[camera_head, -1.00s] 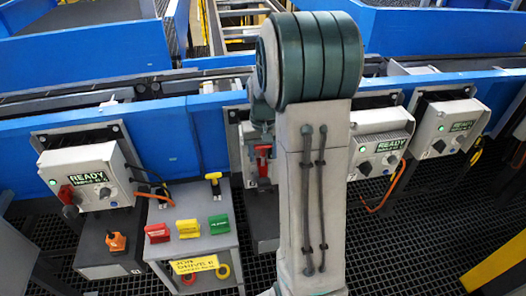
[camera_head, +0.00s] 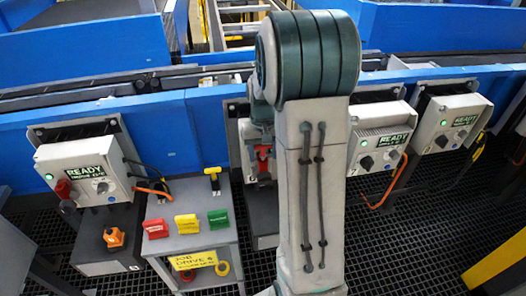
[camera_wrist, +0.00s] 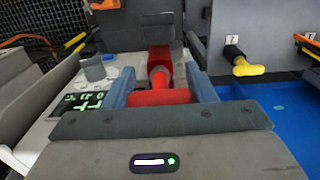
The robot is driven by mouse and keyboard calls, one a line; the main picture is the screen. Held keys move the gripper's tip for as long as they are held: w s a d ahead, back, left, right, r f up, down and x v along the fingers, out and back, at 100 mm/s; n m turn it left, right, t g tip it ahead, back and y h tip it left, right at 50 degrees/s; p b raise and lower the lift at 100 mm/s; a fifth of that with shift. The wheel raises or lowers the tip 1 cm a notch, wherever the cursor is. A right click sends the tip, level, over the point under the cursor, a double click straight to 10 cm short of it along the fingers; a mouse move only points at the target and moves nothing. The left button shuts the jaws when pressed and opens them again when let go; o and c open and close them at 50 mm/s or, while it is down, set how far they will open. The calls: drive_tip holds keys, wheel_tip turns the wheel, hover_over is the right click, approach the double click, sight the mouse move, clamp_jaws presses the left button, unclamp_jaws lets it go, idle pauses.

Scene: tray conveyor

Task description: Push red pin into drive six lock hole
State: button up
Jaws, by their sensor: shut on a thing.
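My gripper (camera_wrist: 163,92) is shut on the red pin (camera_wrist: 160,97), whose red handle lies between the two blue-grey fingers in the wrist view. A red collar or shaft runs ahead of it to a dark red block (camera_wrist: 160,57) by the drive box; I cannot tell whether the pin tip is in a hole. In the head view the red part (camera_head: 262,153) shows beside the middle drive box (camera_head: 244,150), mostly behind my arm. The box's green-lettered READY screen (camera_wrist: 80,104) is upside down at the left of the wrist view. The lock hole itself is hidden.
A grey stand (camera_head: 205,245) holds red, yellow and green tags and a yellow T-handle (camera_head: 213,173). Other READY boxes (camera_head: 80,171) line the blue conveyor rail (camera_head: 160,125). A yellow-handled pin (camera_wrist: 242,64) shows right of my gripper in the wrist view. Orange cables hang nearby.

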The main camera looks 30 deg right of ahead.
drive_tip(key=shift+f, duration=0.35)
drive_tip(key=shift+r, duration=0.2)
drive_tip(key=shift+r+p, duration=1.55)
drive_tip(key=shift+r, duration=0.7)
drive_tip(key=shift+f+b, duration=1.85)
drive_tip(key=shift+f, duration=0.65)
drive_tip(key=o, duration=1.1)
drive_tip(key=shift+c, duration=0.2)
drive_tip(key=shift+r, duration=0.15)
wheel_tip(320, 180, up, 14)
drive_tip(key=shift+c, duration=0.4)
